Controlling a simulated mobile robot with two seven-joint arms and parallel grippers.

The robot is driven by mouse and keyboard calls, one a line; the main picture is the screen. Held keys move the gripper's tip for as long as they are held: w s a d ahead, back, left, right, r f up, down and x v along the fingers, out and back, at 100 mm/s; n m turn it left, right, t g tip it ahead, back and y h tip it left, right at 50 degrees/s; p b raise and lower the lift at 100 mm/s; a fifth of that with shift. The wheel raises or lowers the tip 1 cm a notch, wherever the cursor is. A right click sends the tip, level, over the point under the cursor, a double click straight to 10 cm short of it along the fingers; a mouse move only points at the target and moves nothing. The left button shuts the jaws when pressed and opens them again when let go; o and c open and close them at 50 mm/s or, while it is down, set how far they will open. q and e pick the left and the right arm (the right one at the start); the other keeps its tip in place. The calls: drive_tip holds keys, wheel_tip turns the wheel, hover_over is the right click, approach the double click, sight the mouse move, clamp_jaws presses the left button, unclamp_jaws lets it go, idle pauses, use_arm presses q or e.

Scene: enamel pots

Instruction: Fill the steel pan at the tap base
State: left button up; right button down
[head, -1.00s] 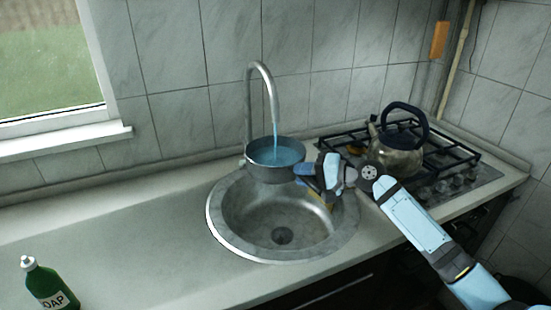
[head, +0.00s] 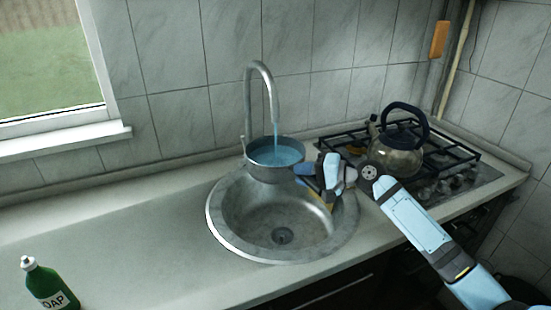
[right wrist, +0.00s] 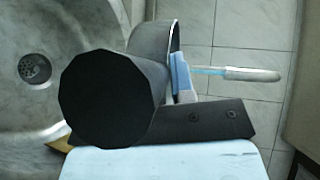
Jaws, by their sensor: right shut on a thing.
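The steel pan (head: 276,166) is held upright under the tap (head: 259,98), over the back of the sink. Blue water runs from the spout into it, and water (head: 276,154) shows inside near the rim. My right gripper (head: 308,176) is shut on the pan at its right side; the handle is mostly hidden by the gripper. In the right wrist view the pan's dark underside (right wrist: 108,98) fills the middle, with the gripper finger (right wrist: 182,78) beside it and the tap spout (right wrist: 250,74) to the right. My left gripper is not in view.
The round steel sink (head: 235,235) lies below the pan, with its drain in the bottom. A kettle (head: 396,152) stands on the gas stove (head: 455,172) to the right. A green soap bottle (head: 47,285) stands at the front left. The left counter is otherwise clear.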

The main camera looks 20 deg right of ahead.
drive_tip(key=shift+r, duration=0.2)
drive_tip(key=shift+s+a, duration=0.15)
use_arm(q)
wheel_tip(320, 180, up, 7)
drive_tip(key=p, duration=0.8)
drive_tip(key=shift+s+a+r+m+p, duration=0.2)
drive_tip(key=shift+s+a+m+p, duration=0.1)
drive_tip(key=shift+p, duration=0.1)
use_arm(e)
drive_tip(key=s+a, duration=0.8)
drive_tip(key=s, duration=0.2)
drive_tip(key=shift+a, duration=0.35)
